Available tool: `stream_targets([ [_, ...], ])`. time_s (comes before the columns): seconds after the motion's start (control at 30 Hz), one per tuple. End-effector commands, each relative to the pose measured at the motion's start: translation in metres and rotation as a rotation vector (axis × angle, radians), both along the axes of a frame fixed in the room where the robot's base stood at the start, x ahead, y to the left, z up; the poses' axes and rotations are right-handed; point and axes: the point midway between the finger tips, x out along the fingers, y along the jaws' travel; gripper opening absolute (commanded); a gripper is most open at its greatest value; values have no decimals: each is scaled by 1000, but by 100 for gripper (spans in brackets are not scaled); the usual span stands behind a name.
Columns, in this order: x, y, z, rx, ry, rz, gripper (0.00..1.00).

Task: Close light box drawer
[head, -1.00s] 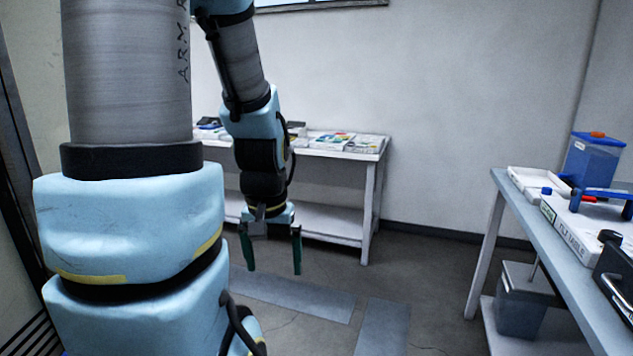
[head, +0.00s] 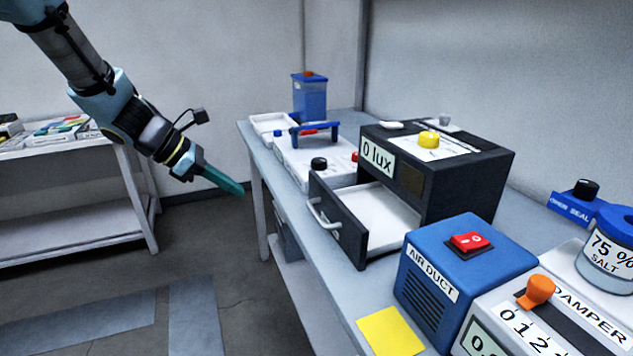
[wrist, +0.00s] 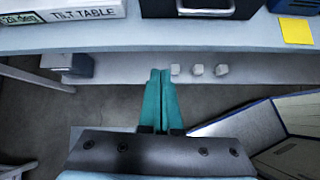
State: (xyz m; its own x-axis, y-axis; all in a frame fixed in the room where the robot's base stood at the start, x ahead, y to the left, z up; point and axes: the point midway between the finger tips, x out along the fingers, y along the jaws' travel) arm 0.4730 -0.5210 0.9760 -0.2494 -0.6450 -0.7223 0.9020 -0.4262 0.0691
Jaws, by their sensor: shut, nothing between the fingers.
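The light box (head: 437,170) is a black box labelled "0 lux" with a yellow knob on top, standing on the right-hand table. Its drawer (head: 336,222) is pulled out toward the table's front edge; it has a dark front, a pale handle (head: 323,217) and a white, empty-looking inside. My gripper (head: 240,191) is shut and empty, in the air left of the table and apart from the drawer. In the wrist view my green fingers (wrist: 160,72) lie together, pointing at the table edge, with the handle (wrist: 205,10) at the top, slightly right of them.
A blue air duct box (head: 464,270) and a yellow note (head: 391,331) are on the near side of the drawer. The tilt table (head: 312,165) and a blue container (head: 309,97) stand beyond it. The floor before the table is clear; a lower shelf (wrist: 140,68) runs beneath.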

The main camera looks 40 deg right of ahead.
Motion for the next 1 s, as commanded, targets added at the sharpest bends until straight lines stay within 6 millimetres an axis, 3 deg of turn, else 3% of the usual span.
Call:
stream_targets([
  [0.1, -3, -24, 6, -34, 77, 52, 0],
  [0.27, -6, -37, 3, -44, 100, 68, 0],
  [0.77, -33, -101, -61, -40, 98, 65, 0],
  [1.0, -43, -130, -58, -42, 95, 66, 0],
])
